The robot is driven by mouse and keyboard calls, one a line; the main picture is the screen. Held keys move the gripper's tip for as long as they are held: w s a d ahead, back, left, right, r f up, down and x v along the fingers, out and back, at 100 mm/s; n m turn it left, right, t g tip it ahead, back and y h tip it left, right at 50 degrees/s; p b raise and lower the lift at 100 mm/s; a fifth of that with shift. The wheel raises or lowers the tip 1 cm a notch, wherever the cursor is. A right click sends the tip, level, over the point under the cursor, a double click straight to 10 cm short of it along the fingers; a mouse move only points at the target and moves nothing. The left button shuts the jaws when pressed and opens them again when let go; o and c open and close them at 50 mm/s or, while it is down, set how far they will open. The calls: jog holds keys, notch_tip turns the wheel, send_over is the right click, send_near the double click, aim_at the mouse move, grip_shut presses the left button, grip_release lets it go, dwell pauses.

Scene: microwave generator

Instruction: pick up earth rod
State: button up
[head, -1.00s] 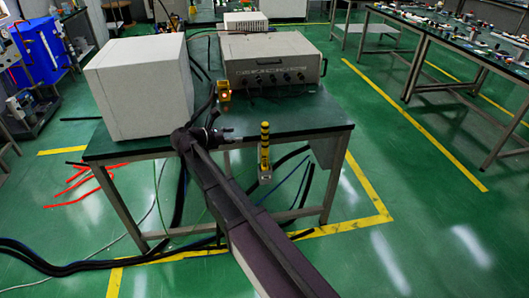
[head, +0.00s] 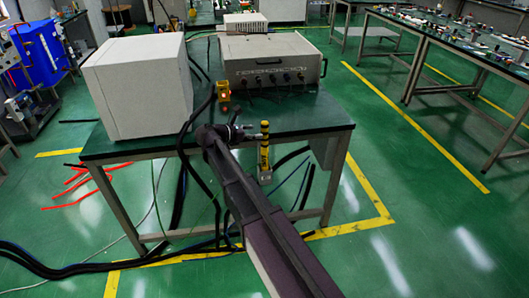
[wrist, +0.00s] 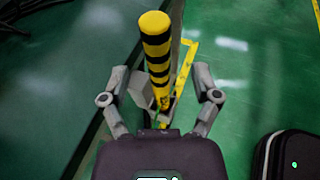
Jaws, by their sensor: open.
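The earth rod (head: 264,150) is a yellow rod with black bands. It stands upright at the right part of the table's front edge in the head view. In the wrist view the earth rod (wrist: 157,45) rises between the two fingers, its rounded yellow top toward the camera. My gripper (wrist: 162,85) is open, with one finger on each side of the rod and no clear grip on it. In the head view my gripper (head: 243,134) is small and dark, just left of the rod. The rod's lower end is partly hidden in the wrist view.
The green-topped table (head: 318,114) carries a white box (head: 138,88), a grey control unit (head: 270,62) and a small yellow device (head: 223,92). Black cables (head: 60,265) lie on the floor at left. Another bench (head: 450,45) stands at right, with clear floor between.

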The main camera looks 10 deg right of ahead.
aim_at(262, 130)
jog(key=shift+d, duration=0.1)
jog(key=shift+b+x, duration=0.65)
jog(key=shift+x, duration=1.85)
jog(key=shift+w+r, duration=0.1)
jog(key=shift+w, duration=0.05)
grip_shut()
